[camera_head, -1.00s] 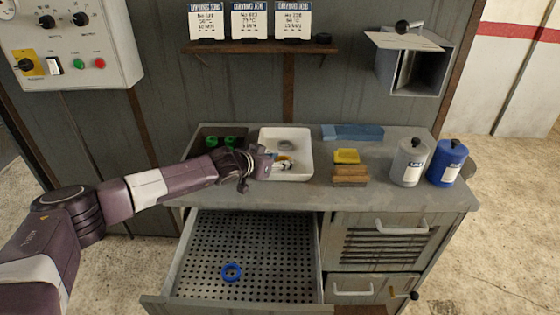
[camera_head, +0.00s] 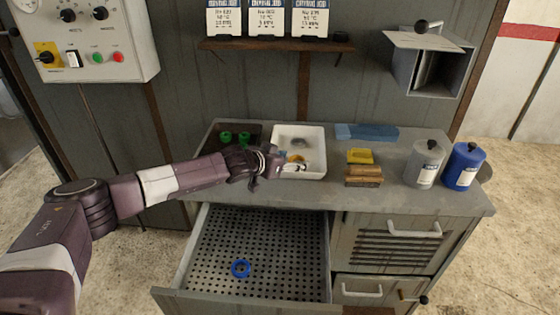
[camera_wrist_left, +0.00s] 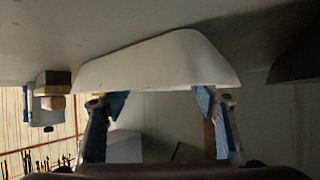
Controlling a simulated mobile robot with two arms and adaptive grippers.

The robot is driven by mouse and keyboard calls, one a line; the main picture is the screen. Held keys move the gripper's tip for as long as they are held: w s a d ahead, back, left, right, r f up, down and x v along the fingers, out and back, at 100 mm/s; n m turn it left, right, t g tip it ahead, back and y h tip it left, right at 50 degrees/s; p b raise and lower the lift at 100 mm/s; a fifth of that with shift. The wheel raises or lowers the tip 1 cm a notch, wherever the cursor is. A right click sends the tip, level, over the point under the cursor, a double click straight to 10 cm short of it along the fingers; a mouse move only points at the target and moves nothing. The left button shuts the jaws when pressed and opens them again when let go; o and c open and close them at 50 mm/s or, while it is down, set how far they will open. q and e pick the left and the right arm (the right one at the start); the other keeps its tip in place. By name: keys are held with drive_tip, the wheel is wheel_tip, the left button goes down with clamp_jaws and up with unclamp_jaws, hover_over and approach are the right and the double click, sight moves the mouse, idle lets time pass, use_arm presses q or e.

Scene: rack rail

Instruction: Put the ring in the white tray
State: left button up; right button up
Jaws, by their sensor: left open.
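A blue ring (camera_head: 234,270) lies flat on the perforated bottom of the open drawer (camera_head: 210,245). The white tray (camera_head: 318,142) sits on the counter above the drawer. A grey round item (camera_head: 299,143) lies in it. A small orange-yellow item shows beside my fingertips; I cannot tell what it is. My left gripper (camera_head: 295,166) is at the tray's front left, over its near part in the head view. In the left wrist view, its two fingers (camera_wrist_left: 158,125) are wide apart with nothing between them, and the tray (camera_wrist_left: 160,65) shows beyond them. My right gripper is not seen.
Left of the tray is a dark holder with green pieces (camera_head: 235,138). A blue cloth-like item (camera_head: 366,132) lies behind. The drawer is otherwise empty.

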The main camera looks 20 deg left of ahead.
use_arm(q)
drive_tip(key=b+v, duration=0.2)
drive_tip(key=v, duration=0.9)
drive_tip(key=shift+s+r, duration=0.1)
drive_tip(key=shift+s, duration=0.05)
